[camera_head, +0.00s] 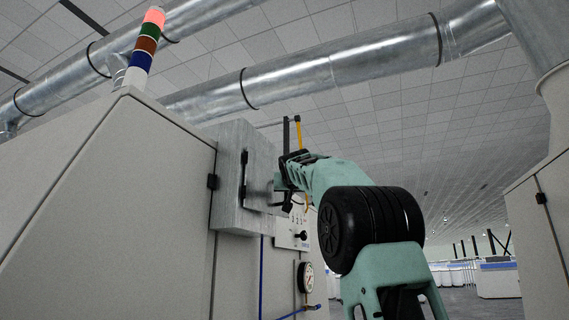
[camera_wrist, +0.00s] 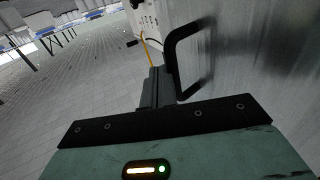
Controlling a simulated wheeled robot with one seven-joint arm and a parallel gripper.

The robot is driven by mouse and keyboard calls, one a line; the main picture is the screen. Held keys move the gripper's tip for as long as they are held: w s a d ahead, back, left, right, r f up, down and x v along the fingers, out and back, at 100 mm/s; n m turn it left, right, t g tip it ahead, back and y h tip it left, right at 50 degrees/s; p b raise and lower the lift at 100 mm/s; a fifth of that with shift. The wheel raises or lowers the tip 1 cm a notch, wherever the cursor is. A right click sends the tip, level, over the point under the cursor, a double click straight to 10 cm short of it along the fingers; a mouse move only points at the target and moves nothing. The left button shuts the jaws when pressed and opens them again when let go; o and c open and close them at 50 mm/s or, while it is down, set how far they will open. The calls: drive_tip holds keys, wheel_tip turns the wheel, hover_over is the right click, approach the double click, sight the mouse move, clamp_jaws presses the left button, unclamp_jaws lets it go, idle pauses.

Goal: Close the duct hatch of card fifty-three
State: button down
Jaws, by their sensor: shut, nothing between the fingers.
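The duct hatch is a bare metal panel (camera_head: 262,160) on a grey metal box on the machine's side; it also fills the right of the wrist view (camera_wrist: 250,60). I cannot tell how far it stands open. A black D-shaped handle (camera_wrist: 171,55) stands out from the panel in the wrist view. A black upright bar (camera_head: 244,175) shows at the panel's left edge in the head view. My gripper (camera_head: 279,182) is at the panel's right side. In the wrist view its shut, empty fingers (camera_wrist: 155,75) are beside the handle, not around it. Contact with the panel cannot be told.
The pale machine cabinet (camera_head: 110,200) fills the left. A control panel (camera_head: 292,230) with a black knob and a gauge (camera_head: 306,277) sit below the hatch. A yellow bar (camera_head: 299,133) stands behind my gripper. Another cabinet (camera_head: 540,225) is at right, with open floor between.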

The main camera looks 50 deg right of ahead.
drive_tip(key=shift+w+d, duration=0.25)
drive_tip(key=shift+w, duration=0.7)
